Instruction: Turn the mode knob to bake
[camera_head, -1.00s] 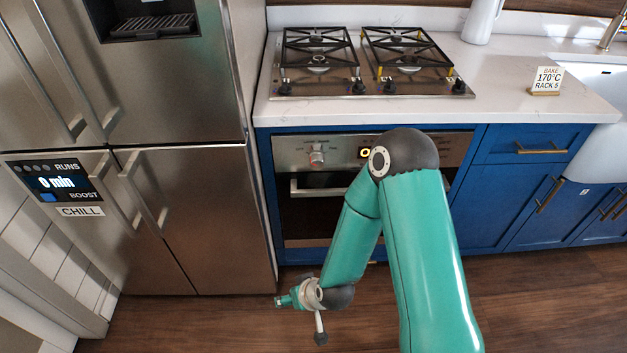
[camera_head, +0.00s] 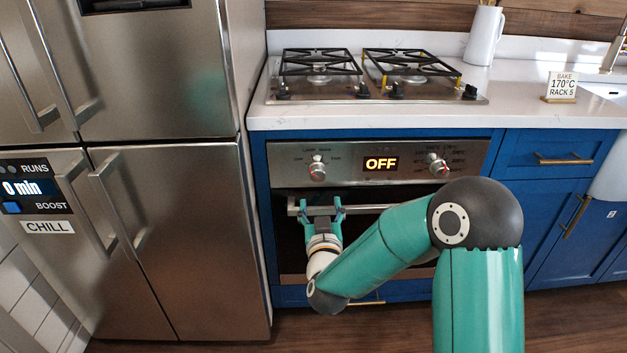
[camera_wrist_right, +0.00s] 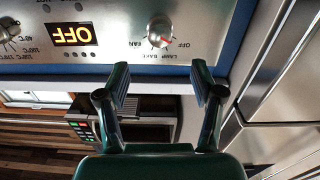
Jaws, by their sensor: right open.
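The mode knob (camera_head: 318,169) is the left silver knob on the oven's steel panel. It also shows in the wrist view (camera_wrist_right: 159,32), upside down, among printed labels reading OFF, LAMP, BAKE and FAN. Its red mark points to the OFF side. My right gripper (camera_head: 322,208) is open and empty, with its two fingers pointing up just below the knob, in front of the oven handle. In the wrist view its fingers (camera_wrist_right: 162,82) stand apart, one to either side below the knob, not touching it. My left gripper is not in view.
The oven display (camera_head: 381,163) reads OFF; a second knob (camera_head: 438,166) is right of it. The oven handle (camera_head: 370,208) runs below the panel. A steel fridge (camera_head: 190,220) stands close on the left. A card (camera_head: 561,87) on the counter reads BAKE 170°C RACK 5.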

